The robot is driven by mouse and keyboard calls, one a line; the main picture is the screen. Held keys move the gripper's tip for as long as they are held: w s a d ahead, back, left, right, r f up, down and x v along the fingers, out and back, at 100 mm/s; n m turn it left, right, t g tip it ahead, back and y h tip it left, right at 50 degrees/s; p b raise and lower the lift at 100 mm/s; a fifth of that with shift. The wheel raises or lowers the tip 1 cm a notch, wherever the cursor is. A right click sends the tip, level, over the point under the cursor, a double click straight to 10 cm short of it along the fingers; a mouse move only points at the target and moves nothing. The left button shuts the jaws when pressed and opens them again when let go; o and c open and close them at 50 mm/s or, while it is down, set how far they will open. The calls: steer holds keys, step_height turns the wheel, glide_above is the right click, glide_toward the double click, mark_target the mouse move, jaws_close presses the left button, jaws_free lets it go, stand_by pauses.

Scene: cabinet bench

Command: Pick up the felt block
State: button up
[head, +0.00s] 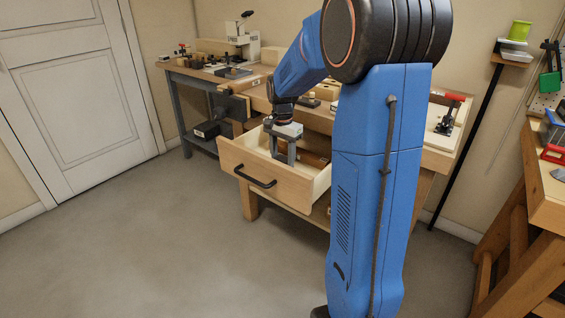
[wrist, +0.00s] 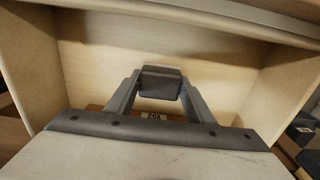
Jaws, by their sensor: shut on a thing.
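The felt block (wrist: 160,82) is a small dark grey-brown block, seen in the wrist view between the fingertips. My gripper (wrist: 160,88) is shut on it, with one finger at each side. In the head view my gripper (head: 283,156) reaches down into the open wooden drawer (head: 249,176). The block cannot be made out in the head view. The drawer's pale floor (wrist: 90,75) shows around the block in the wrist view. I cannot tell whether the block touches the floor.
The drawer walls stand close around my gripper. A brown item (head: 314,159) lies in the drawer to the right; a brown labelled item (wrist: 152,114) shows below the block in the wrist view. The drawer's black handle (head: 255,178) faces the open floor.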

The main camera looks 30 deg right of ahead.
mark_target(282, 158)
step_height(282, 158, up, 10)
steer(key=shift+f, duration=0.1)
stand_by(0.4)
steer(key=shift+o, duration=0.8)
steer(key=shift+c, duration=0.2)
